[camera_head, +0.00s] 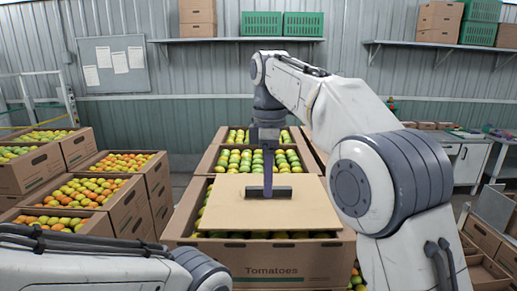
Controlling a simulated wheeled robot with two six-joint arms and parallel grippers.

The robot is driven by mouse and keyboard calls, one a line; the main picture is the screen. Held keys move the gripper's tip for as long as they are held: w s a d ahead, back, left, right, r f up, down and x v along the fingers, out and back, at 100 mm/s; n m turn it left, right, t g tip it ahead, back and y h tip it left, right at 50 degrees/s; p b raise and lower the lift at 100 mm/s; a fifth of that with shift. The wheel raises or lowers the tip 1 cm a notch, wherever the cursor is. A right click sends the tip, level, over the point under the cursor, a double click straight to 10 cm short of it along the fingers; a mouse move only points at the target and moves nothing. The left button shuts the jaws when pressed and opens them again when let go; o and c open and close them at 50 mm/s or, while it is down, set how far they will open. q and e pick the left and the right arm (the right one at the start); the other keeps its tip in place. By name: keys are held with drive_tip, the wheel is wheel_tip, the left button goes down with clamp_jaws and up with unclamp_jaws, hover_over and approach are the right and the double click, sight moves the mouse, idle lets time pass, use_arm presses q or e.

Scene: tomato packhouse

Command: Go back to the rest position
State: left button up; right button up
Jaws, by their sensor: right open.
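My right gripper (268,192) is open, its dark jaws in front of a flat cardboard sheet (230,212). I cannot tell whether the jaws touch the sheet. The sheet lies over the tomatoes in the front carton marked "Tomatoes" (270,262), covering most of them. Tomatoes show along its left and front edges. My right arm comes in from the right and reaches over the carton. My left arm (85,272) crosses the bottom left corner; its gripper is out of view.
Open cartons of green and orange tomatoes (90,192) stand at the left. More tomatoes (258,160) lie in a carton behind the front one. Other cartons (482,270) stand at the lower right. Wall shelves (238,40) hold boxes and green crates.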

drive_tip(key=s+d+f+m+b, duration=0.1)
drive_tip(key=s+f+m+b, duration=0.4)
drive_tip(key=s+f, duration=0.9)
drive_tip(key=s+d+f+m+y+b, duration=0.1)
drive_tip(key=s+f+m+b, duration=0.4)
drive_tip(key=s+f, duration=1)
wheel_tip(320, 180, down, 4)
drive_tip(key=b, duration=0.3)
drive_tip(key=shift+d, duration=0.3)
drive_tip(key=shift+s+f, duration=0.1)
